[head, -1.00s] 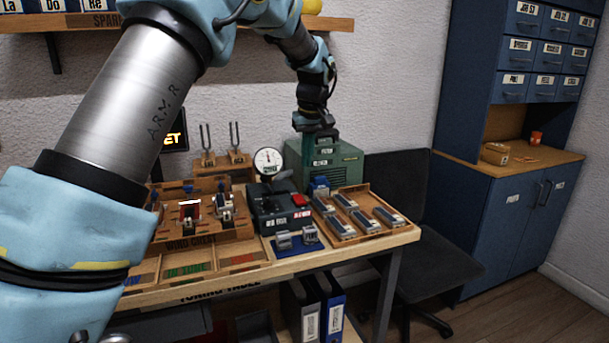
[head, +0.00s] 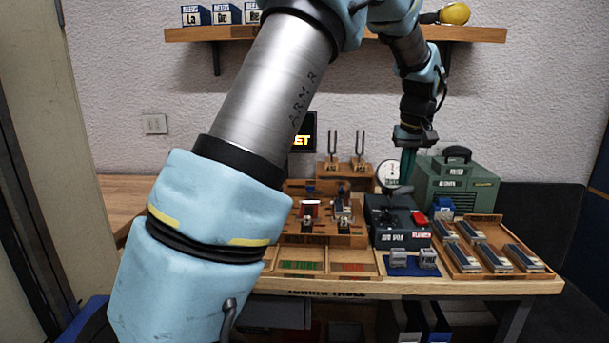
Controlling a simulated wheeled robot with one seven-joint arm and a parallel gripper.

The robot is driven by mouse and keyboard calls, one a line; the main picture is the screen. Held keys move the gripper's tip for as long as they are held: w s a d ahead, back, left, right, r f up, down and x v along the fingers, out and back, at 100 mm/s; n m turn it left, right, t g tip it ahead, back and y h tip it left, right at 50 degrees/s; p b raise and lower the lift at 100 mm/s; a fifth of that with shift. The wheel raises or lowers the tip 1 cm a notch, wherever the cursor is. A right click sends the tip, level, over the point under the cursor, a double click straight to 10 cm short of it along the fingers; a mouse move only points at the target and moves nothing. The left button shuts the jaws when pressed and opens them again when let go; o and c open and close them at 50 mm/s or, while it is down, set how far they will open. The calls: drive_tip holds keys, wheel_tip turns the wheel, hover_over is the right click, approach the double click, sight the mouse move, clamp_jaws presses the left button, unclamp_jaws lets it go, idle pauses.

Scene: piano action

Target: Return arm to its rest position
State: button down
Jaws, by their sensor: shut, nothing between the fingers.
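My arm reaches in from the lower left, arches over the top of the head view and comes down on the right. My gripper (head: 408,165) points downward at its end, with greenish fingers shut and nothing held.
Two tuning forks (head: 345,150) stand on a wooden block behind the wooden wind chest (head: 325,215). A wooden tray (head: 488,262) with several small blocks sits at the table's right. A wall shelf (head: 300,32) crosses above. My arm hides the table's left part.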

drive_tip(key=a+f, duration=0.3)
drive_tip(key=a, duration=1)
drive_tip(key=s+a+f, duration=0.3)
drive_tip(key=s+a, duration=0.5)
drive_tip(key=a, duration=0.2)
drive_tip(key=s+a+f, duration=0.3)
drive_tip(key=s+a, duration=0.5)
drive_tip(key=a, duration=0.3)
drive_tip(key=shift+s+a+f+g, duration=0.2)
drive_tip(key=shift+s+a+g, duration=0.1)
drive_tip(key=shift+g, duration=0.1)
